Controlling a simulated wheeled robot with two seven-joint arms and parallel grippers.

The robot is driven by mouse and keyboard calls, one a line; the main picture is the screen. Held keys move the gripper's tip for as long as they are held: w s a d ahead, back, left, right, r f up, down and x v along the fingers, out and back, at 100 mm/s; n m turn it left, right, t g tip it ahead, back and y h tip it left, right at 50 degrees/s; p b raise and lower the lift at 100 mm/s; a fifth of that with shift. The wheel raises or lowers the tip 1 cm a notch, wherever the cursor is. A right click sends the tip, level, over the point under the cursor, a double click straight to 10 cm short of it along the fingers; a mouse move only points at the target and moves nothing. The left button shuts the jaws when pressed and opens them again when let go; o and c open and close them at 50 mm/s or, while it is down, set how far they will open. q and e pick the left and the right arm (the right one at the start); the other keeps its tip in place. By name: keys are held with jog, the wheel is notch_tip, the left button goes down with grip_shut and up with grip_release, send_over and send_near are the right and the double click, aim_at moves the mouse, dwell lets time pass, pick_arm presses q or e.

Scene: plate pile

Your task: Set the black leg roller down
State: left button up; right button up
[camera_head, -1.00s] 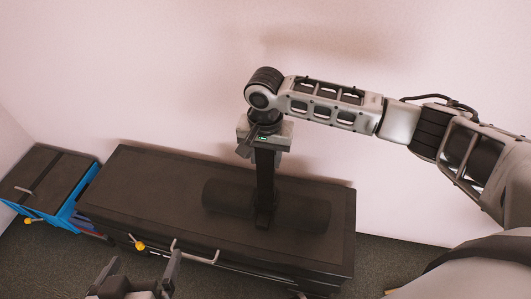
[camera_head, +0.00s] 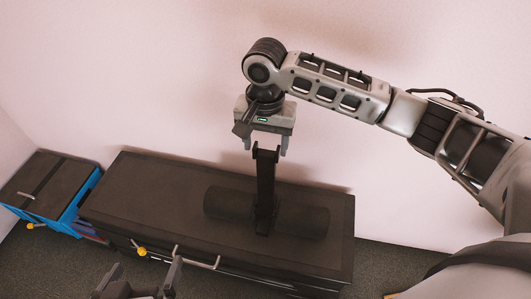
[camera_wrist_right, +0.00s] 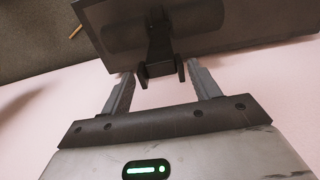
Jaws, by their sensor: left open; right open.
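The black leg roller (camera_head: 302,220) lies on the dark top of the long bench (camera_head: 150,190). Its roller is a horizontal cylinder and its flat black post stands upright from the middle, with a forked top end. My right gripper (camera_head: 265,150) is open just above the post's top, pointing down, with its fingers on either side and apart from it. In the right wrist view the open fingers (camera_wrist_right: 160,90) flank the forked end of the leg roller (camera_wrist_right: 158,45). My left gripper (camera_head: 138,278) is open and empty at the bottom edge, in front of the bench.
A blue cabinet (camera_head: 75,205) with a dark top stands left of the bench. The bench front has a metal handle (camera_head: 205,262) and a yellow knob (camera_head: 141,251). A pink wall (camera_head: 150,70) rises behind. The left part of the bench top is clear.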

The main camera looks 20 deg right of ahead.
notch_tip(320, 180, up, 4)
jog(key=shift+f, duration=0.15)
jog(key=s+a+f+n+t+y, duration=0.4)
jog(key=s+a+f+n+y, duration=0.25)
jog(key=a+f, duration=0.5)
jog(key=s+d+r+n+t+h, duration=0.1)
jog(key=s+d+n+t+h, duration=0.1)
jog(key=s+d+t, duration=0.5)
jog(key=shift+s+d, duration=0.85)
jog(key=shift+s, duration=0.1)
jog(key=shift+p, duration=0.3)
